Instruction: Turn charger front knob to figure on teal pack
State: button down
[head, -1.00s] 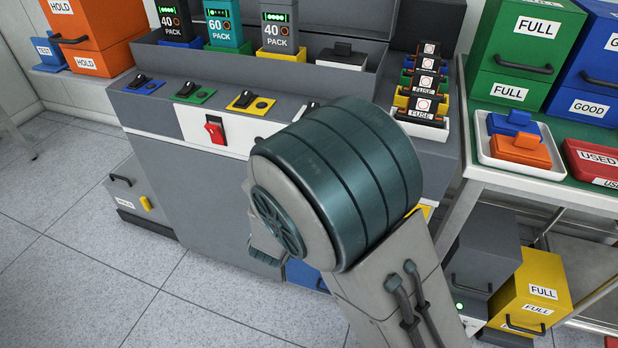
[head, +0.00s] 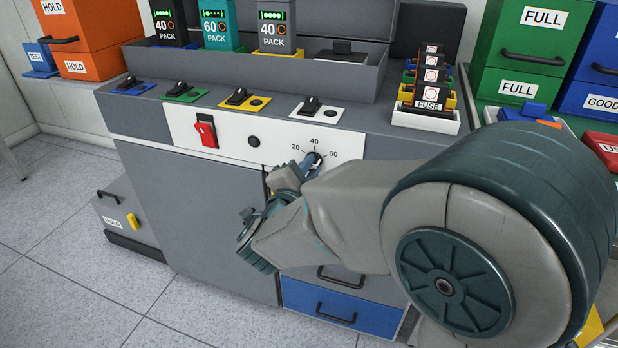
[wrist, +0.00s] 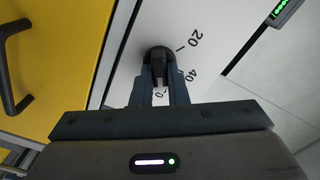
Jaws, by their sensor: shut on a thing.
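The charger's front knob (wrist: 157,54) is a dark round knob on a white panel, with the figures 20, 40 and 60 around it. My gripper (wrist: 160,72) is shut on it, one finger on each side. In the head view my gripper (head: 306,166) reaches the dial (head: 342,146) from below and hides most of the knob. I cannot tell clearly which figure the knob points to. The teal pack (head: 216,34) stands in the charger's top tray between two dark grey packs marked 40; its own figure reads 60.
A red switch (head: 205,131) and a round black button (head: 254,141) sit left of the dial. Several rocker switches line the ledge above. A fuse rack (head: 428,120) stands at the right. A blue drawer (head: 335,305) lies below my wrist.

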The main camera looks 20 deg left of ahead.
jog(key=shift+f, duration=0.1)
dwell(0.3)
jog(key=c, duration=1.4)
grip_release()
jog(key=shift+c, duration=0.2)
jog(key=s+a+p, duration=0.1)
jog(key=s+p, duration=0.1)
jog(key=s, duration=1.2)
jog(key=shift+p, duration=0.4)
jog(key=shift+w, duration=0.1)
